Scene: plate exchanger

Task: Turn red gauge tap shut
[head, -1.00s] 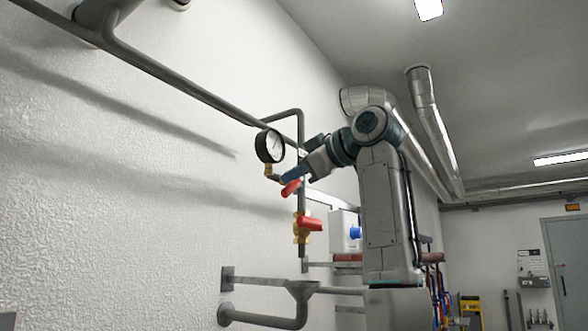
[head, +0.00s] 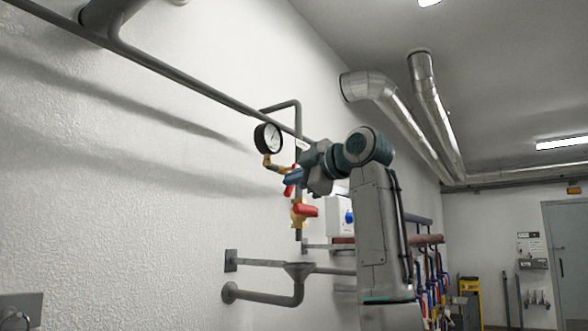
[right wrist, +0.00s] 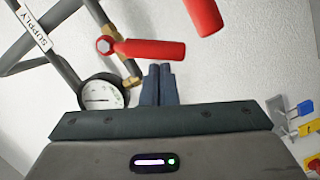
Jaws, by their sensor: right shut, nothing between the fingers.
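The red gauge tap lever (head: 289,190) sits below and to the right of the round pressure gauge (head: 268,138), on the brass fitting by the wall pipe. My right gripper (head: 290,176) is shut and empty at this lever and covers part of it in the head view. In the right wrist view, my right gripper's shut fingers (right wrist: 160,70) point at the side of the red lever (right wrist: 150,48), with their tips very close to it. I cannot tell whether they touch. The gauge (right wrist: 101,96) is left of the fingers. My left gripper is not in view.
A second red lever (head: 307,210) on a brass valve is just below; a red lever (right wrist: 203,15) also shows at the top of the wrist view. A grey funnel drain (head: 299,269) and pipes are lower on the wall. The wall left of the gauge is bare.

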